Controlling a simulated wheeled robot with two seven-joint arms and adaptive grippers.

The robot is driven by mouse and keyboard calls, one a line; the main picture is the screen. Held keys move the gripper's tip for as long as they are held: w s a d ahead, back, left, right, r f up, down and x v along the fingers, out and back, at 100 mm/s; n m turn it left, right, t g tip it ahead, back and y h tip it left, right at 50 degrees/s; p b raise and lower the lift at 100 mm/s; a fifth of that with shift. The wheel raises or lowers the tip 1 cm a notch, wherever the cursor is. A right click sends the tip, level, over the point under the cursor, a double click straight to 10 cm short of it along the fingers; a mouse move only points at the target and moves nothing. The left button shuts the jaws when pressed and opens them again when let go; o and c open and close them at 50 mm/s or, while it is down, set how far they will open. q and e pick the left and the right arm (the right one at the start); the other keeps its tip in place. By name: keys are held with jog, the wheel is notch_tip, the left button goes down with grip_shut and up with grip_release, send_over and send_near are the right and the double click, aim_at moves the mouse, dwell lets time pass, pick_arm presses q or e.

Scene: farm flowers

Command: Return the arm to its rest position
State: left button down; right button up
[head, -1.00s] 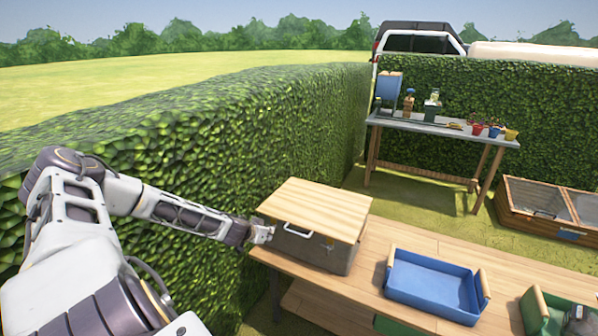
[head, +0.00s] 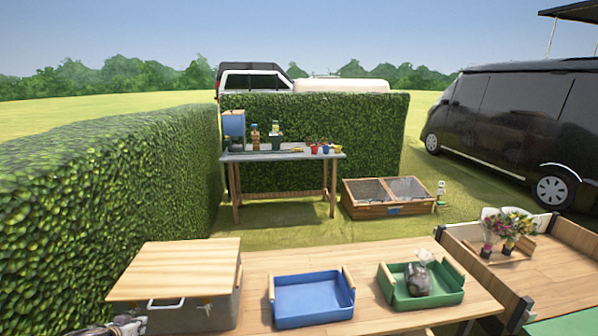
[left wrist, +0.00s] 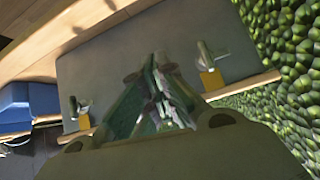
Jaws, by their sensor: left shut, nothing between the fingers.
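My left gripper (head: 134,322) shows only in part at the bottom left edge of the head view, just left of the box's front. It also shows in the left wrist view (left wrist: 165,85), where its fingers are together with nothing between them. In that view they point at the grey side of the box (left wrist: 120,60). The grey box (head: 215,314) stands on the left end of the wooden table, its wooden lid (head: 180,270) lying flat on top. My right gripper is not in view.
A blue tray (head: 312,298) and a green tray (head: 450,297) holding a dark wrapped item (head: 418,278) stand on the wooden table (head: 258,262). A hedge (head: 110,190) runs along the left. A grey table (head: 285,155) stands behind, with open grass between.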

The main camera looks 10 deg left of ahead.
pick_arm(q)
jog(key=s+d+f+m+g+p, duration=0.1)
jog(key=s+d+f+p, duration=0.2)
jog(key=s+f, duration=0.45)
jog(key=s+d+f+g+p, duration=0.15)
jog(key=s+f, duration=0.25)
jog(key=f, duration=0.6)
jog(key=s+d+f+m+g+p, duration=0.1)
jog(key=s+d+f+p, duration=0.3)
jog(key=f, duration=0.4)
jog(key=s+d+f+g+p, duration=0.1)
jog(key=s+d+f, duration=0.2)
jog(key=s+d, duration=0.5)
jog(key=s+d+f+m+g+h+p, duration=0.1)
jog(key=s+d+f, duration=0.3)
jog(key=s+d, duration=0.4)
jog(key=s+d+f+g+h+p, duration=0.1)
jog(key=s+d+f+g, duration=0.2)
jog(key=s+d, duration=0.4)
jog(key=s, duration=0.7)
jog(key=shift+s+d+f+m+p, duration=0.15)
jog(key=shift+d+f+m+p, duration=0.1)
jog(key=shift+d+m+p, duration=0.15)
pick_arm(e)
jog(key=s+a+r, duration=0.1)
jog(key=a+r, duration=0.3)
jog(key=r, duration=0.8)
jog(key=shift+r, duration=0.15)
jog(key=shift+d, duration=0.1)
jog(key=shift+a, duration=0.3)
